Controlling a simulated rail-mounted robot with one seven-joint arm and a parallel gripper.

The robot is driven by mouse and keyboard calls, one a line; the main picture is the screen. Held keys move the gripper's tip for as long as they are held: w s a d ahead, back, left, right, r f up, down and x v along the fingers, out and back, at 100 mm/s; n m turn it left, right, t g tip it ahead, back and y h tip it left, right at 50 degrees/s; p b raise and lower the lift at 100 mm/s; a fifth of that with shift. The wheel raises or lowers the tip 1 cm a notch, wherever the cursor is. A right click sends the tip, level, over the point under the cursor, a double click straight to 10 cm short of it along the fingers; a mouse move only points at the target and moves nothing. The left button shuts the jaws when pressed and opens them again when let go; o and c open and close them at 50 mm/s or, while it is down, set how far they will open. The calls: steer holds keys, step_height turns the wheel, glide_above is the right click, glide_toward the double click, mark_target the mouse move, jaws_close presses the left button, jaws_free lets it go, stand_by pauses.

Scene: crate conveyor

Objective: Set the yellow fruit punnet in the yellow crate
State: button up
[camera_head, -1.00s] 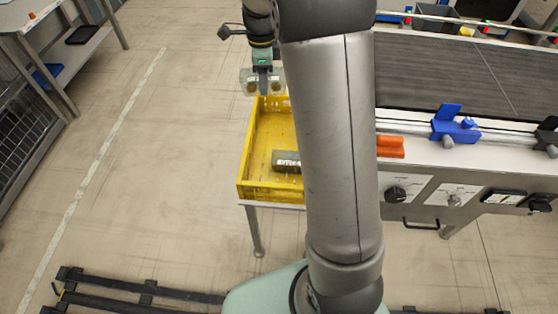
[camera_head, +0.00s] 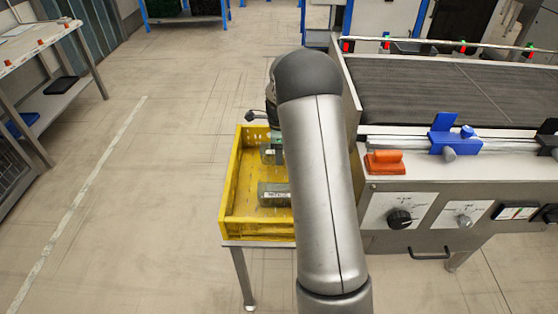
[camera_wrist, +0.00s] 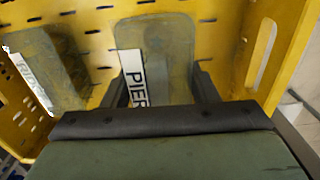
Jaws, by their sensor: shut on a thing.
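The yellow crate (camera_head: 230,190) stands left of the conveyor, partly hidden behind my arm. It also fills the wrist view (camera_wrist: 290,45). My gripper (camera_wrist: 160,88) is shut on a see-through punnet (camera_wrist: 168,45) with a white label reading "PIER"; the yellow crate wall or floor shows through it. In the head view my gripper (camera_head: 271,152) is low inside the crate, towards its far half. I cannot tell whether the held punnet touches the crate floor. A second labelled punnet (camera_head: 273,194) lies in the near half of the crate, and shows at the left of the wrist view (camera_wrist: 45,70).
The dark conveyor belt (camera_head: 430,90) is right of the crate, with a blue clamp (camera_head: 450,135) and an orange block (camera_head: 385,163) on its near edge. A control panel (camera_head: 420,210) faces forward. A side table (camera_head: 50,35) stands at far left. The floor between is clear.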

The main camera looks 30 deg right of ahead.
steer(key=shift+f, duration=1.65)
steer(key=shift+f, duration=0.2)
steer(key=o, duration=1)
step_height(320, 180, up, 12)
steer(key=shift+r+p, duration=0.1)
steer(key=shift+p, duration=0.45)
steer(key=s+a+r+n, duration=0.3)
steer(key=s+a+n, duration=0.3)
steer(key=s, duration=0.2)
steer(key=s+a+r+n, duration=0.3)
steer(key=s+a+n, duration=0.35)
steer(key=s, duration=0.25)
steer(key=s+a+f+n, duration=0.1)
steer(key=s+a+n, duration=0.1)
steer(key=s+n, duration=0.3)
steer(key=s+a+f+n, duration=0.2)
steer(key=s+n, duration=0.4)
steer(key=s, duration=0.5)
steer(key=shift+a, duration=0.3)
